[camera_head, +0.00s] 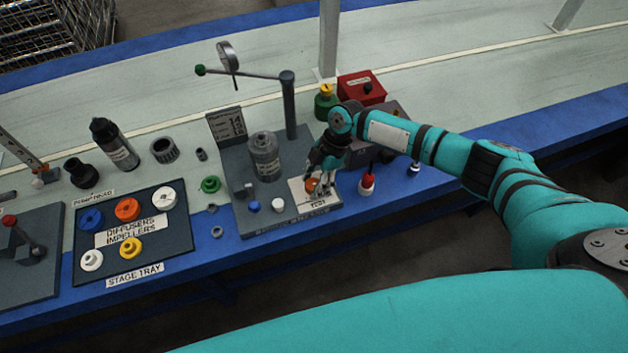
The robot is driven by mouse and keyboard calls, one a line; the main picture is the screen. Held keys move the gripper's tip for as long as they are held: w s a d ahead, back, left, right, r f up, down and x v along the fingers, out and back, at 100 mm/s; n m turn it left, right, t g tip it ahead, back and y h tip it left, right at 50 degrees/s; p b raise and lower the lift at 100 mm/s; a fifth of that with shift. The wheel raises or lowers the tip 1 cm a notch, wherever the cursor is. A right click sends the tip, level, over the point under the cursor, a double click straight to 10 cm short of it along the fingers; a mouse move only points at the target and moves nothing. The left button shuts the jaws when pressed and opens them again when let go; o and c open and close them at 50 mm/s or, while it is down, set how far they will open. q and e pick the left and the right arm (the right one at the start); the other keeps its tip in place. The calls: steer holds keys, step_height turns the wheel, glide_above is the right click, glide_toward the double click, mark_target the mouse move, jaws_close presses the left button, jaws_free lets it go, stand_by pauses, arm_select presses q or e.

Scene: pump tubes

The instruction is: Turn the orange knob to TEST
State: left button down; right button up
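The orange knob (311,184) sits on a pale plate (302,199) at the front right corner of the grey test stand. A label reading TEST (318,204) is on the plate in front of the knob. My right gripper (320,186) points down at the knob, with its dark fingers over and beside it. The fingers partly hide the knob, so I cannot tell whether they touch or grip it, or which way the knob points. My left gripper is not in view.
The grey stand (225,160) holds a grey cylinder (264,156), a post with a lever (288,105) and blue and white buttons. The stage tray (180,240) with coloured parts lies left.

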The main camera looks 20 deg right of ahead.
steer(key=c, duration=0.8)
steer(key=shift+o, duration=0.2)
steer(key=m+p, duration=0.1)
steer(key=m+t+p, duration=0.1)
steer(key=m+p, duration=0.1)
steer(key=shift+s+r, duration=0.1)
steer(key=shift+r, duration=0.15)
steer(key=m+t+p, duration=0.1)
steer(key=m+p, duration=0.2)
steer(key=shift+s+m+t+p, duration=0.1)
steer(key=shift+m+t+p, duration=0.2)
steer(key=m+t+p, duration=0.1)
steer(key=m+p, duration=0.1)
steer(key=shift+m+h+p, duration=0.3)
steer(key=shift+m, duration=0.1)
steer(key=shift+f+m+p, duration=0.15)
steer(key=shift+m+p, duration=0.45)
steer(key=shift+m, duration=0.1)
steer(key=shift+t, duration=0.3)
